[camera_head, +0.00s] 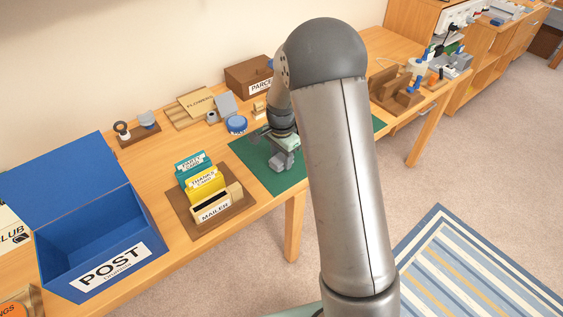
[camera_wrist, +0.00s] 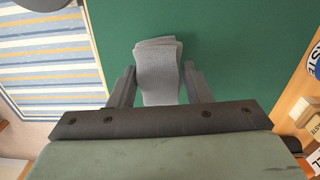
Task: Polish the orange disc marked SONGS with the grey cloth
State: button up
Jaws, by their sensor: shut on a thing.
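The grey cloth (camera_wrist: 157,62) is pinched between the two fingers of my gripper (camera_wrist: 159,76) in the wrist view, folded or bunched, its end sticking out past the fingertips over a green mat. In the head view my gripper (camera_head: 283,162) is low over the green mat (camera_head: 262,177). I cannot tell whether the cloth touches the mat. An orange disc (camera_head: 14,309) with the letters "NGS" showing is at the bottom left corner of the head view, mostly cut off by the frame edge, far to the left of my gripper.
A blue POST box (camera_head: 60,254) with its lid up stands between the disc and a MAILER card holder (camera_head: 237,194). A blue round tin (camera_head: 236,124), a FLOWERS board (camera_head: 190,105) and a PARCEL box (camera_head: 243,79) are behind. My arm hides part of the table.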

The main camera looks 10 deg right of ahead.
jog(key=shift+r+p, duration=1.3)
jog(key=shift+r, duration=1)
